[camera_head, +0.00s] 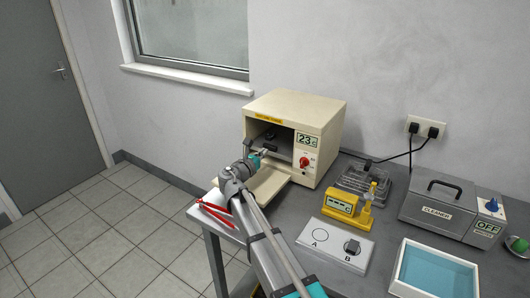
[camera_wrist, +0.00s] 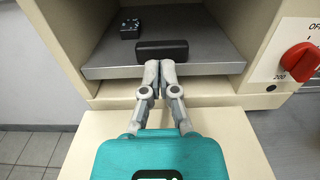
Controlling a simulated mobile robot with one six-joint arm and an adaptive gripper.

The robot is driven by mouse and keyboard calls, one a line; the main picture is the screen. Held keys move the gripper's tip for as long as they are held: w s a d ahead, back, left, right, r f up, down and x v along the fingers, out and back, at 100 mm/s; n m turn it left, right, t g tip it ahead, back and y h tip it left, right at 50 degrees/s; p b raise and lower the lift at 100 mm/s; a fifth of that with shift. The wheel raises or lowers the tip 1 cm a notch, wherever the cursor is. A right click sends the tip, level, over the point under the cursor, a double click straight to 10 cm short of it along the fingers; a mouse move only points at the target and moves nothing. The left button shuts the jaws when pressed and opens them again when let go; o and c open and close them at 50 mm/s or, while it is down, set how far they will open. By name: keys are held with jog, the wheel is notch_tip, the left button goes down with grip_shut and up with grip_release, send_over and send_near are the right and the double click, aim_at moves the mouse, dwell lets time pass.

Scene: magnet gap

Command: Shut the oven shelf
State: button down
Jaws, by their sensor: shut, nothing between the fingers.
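The cream oven (camera_head: 315,112) stands at the back of the bench with its front open. Its door (camera_head: 272,183) is folded down flat and also shows under my gripper in the wrist view (camera_wrist: 85,145). The grey shelf (camera_wrist: 205,60) lies in the opening, its front edge near the oven mouth. A black handle bar (camera_wrist: 162,47) sits along the shelf's front, and a small dark block (camera_wrist: 130,28) lies behind it at the left. My gripper (camera_wrist: 159,66) is shut and empty, its fingertips at the handle's front. I cannot tell whether they touch it.
A red knob (camera_wrist: 300,62) is on the oven front to the right. Red tongs (camera_head: 214,213) lie at the bench's left corner. A wire basket (camera_head: 362,182), a yellow meter (camera_head: 342,204), an A/B plate (camera_head: 335,243), a cleaner box (camera_head: 435,212) and a blue-bottomed tray (camera_head: 400,280) are further right.

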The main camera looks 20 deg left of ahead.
jog(key=v, duration=1.2)
